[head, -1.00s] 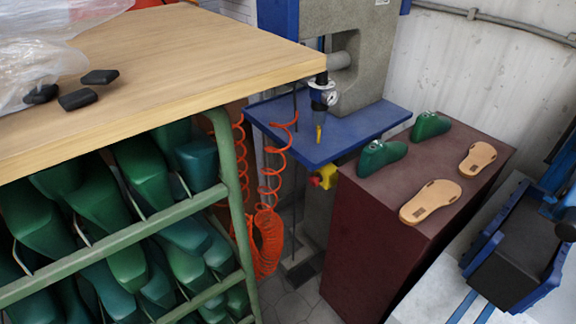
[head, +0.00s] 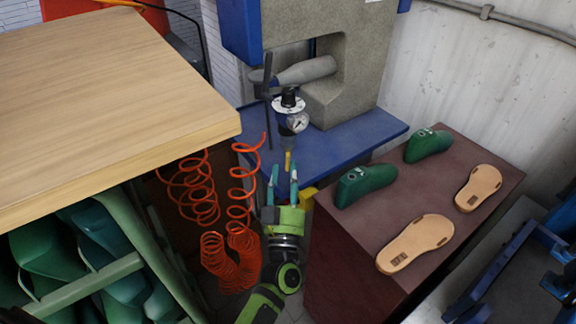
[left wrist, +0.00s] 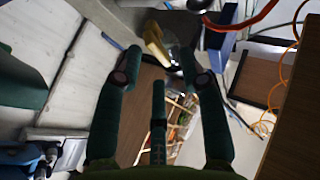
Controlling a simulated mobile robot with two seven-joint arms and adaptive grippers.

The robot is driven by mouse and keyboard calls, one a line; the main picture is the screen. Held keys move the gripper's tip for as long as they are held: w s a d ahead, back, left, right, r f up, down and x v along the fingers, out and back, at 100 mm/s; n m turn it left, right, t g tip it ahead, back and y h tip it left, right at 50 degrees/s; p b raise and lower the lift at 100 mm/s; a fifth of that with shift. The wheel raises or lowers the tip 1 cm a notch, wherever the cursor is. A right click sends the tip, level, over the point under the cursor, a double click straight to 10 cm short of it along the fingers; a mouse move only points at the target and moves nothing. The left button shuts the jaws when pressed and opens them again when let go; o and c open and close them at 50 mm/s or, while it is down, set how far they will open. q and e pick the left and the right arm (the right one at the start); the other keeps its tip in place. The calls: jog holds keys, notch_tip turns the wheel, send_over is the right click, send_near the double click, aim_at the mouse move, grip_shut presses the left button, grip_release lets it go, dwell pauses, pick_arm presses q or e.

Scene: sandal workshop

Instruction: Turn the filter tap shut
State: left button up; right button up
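The filter unit (head: 291,112) has a black knob on top, a round gauge and a small yellow tap (head: 288,161) hanging at its bottom. My left gripper (head: 283,170) is open and empty. Its fingers point up toward the tap, which shows close to the gap between the fingertips in the head view. In the left wrist view the yellow tap (left wrist: 155,38) shows tilted beyond the open fingertips (left wrist: 170,62). I cannot tell whether any finger touches it. My right gripper is not in view.
Coiled orange hoses (head: 243,190) hang left of my left arm. The wooden table (head: 110,100) stands at the left, above green lasts. A blue press table (head: 350,142) lies behind the tap. A dark red block (head: 405,200) with lasts and soles stands at the right.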

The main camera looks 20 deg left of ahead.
pick_arm(q)
jog(key=shift+x, duration=0.9)
jog(key=shift+w, duration=0.1)
jog(key=shift+f, duration=0.1)
grip_shut()
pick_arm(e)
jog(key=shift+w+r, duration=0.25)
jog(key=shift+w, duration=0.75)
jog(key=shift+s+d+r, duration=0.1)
